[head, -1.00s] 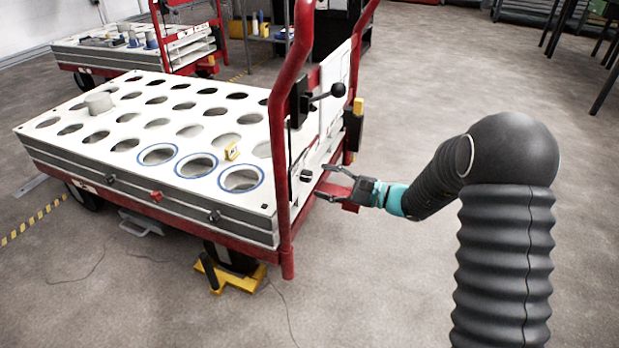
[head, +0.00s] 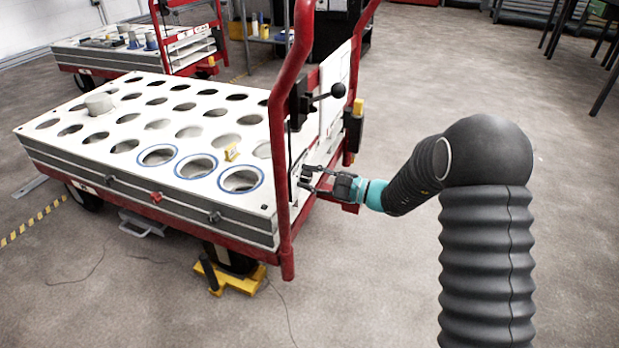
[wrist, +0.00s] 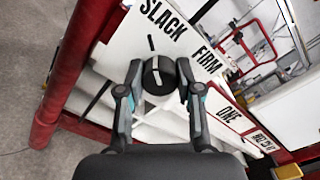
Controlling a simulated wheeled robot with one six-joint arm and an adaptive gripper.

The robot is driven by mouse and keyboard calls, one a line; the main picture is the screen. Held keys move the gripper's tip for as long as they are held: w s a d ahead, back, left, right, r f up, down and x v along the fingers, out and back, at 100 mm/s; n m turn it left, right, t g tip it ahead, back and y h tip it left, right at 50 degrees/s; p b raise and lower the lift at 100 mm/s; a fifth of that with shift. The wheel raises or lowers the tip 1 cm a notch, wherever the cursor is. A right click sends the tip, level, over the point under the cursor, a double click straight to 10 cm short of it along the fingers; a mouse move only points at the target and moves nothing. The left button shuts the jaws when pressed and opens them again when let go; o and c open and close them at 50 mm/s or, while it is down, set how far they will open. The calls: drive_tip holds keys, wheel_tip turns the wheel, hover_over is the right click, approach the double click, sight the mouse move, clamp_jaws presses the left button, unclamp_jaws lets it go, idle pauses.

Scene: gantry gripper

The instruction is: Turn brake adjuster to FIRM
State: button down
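The brake adjuster is a round black knob (wrist: 158,75) with a white pointer line, on a white panel (wrist: 100,75). The SLACK label (wrist: 163,18) is above the knob and the FIRM label (wrist: 207,58) is to its right. The pointer line runs roughly up and down, its upper end leaning towards a black tick (wrist: 151,43) below SLACK. My gripper (wrist: 159,78) has one finger on each side of the knob, with what look like narrow gaps. In the head view my gripper (head: 304,178) is at the cart's end panel, and its fingers largely hide the knob.
Red cart rails (head: 283,150) stand close to my gripper, and a black ball-ended lever (head: 338,90) sticks out above it. A ONE label (wrist: 231,113) is right of the knob. The cart's white top (head: 100,160) has many round holes. The floor to the right is open.

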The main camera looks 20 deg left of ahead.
drive_tip(key=shift+m+p, duration=0.3)
drive_tip(key=m+p, duration=0.3)
drive_tip(key=m, duration=0.1)
drive_tip(key=shift+r, duration=0.2)
drive_tip(key=m+p, duration=0.5)
drive_tip(key=m, duration=0.1)
drive_tip(key=shift+m, duration=0.4)
drive_tip(key=m+p, duration=0.4)
drive_tip(key=m, duration=0.7)
drive_tip(key=shift+f+p, duration=0.15)
drive_tip(key=shift+p, duration=0.25)
drive_tip(key=shift+m, duration=0.4)
drive_tip(key=c, duration=0.8)
unclamp_jaws()
drive_tip(key=shift+o, duration=0.2)
